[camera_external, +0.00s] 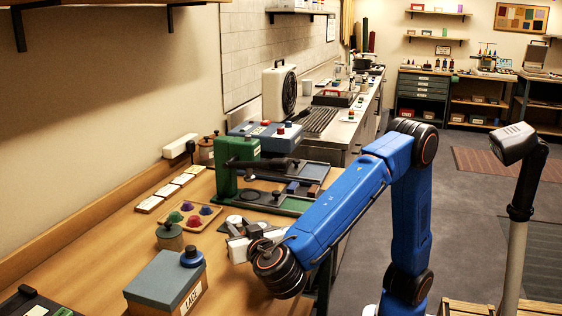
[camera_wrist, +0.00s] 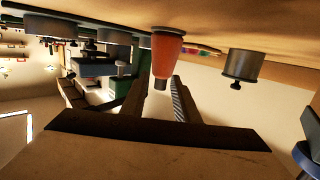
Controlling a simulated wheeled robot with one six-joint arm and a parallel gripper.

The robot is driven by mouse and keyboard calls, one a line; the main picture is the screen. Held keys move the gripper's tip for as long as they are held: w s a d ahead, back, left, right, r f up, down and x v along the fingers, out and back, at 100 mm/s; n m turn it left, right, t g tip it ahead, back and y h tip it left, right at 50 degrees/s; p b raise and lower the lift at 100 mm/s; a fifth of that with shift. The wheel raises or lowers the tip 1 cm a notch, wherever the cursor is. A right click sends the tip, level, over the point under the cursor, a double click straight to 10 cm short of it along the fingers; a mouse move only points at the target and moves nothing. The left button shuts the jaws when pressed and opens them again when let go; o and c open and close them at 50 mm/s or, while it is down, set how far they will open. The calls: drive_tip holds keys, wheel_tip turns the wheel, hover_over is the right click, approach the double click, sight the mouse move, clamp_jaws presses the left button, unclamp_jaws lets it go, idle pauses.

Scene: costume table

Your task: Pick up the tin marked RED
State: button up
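A grey tin with a dark knob (camera_wrist: 245,64) stands to the right of the fingers there. In the external view a tin with a dark knob (camera_external: 170,238) stands left of my gripper. I can read no RED marking.
A blue-lidded box marked LACE (camera_external: 176,284) stands in front, near my gripper. The green press (camera_external: 238,165) stands behind it. A tray of coloured knobs (camera_external: 190,215) and several pale cards (camera_external: 166,190) lie to the left. Bare tabletop (camera_external: 105,250) shows at the left.

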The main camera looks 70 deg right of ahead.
drive_tip(key=shift+r, duration=0.1)
drive_tip(key=shift+s+a+r, duration=0.1)
drive_tip(key=shift+s+a, duration=0.05)
drive_tip(key=v, duration=1)
drive_tip(key=shift+s+a, duration=0.2)
drive_tip(key=shift+a, duration=0.05)
drive_tip(key=shift+o, duration=0.6)
drive_tip(key=shift+s+a, duration=0.2)
drive_tip(key=o, duration=1)
drive_tip(key=shift+s+a, duration=0.15)
drive_tip(key=shift+r, duration=0.15)
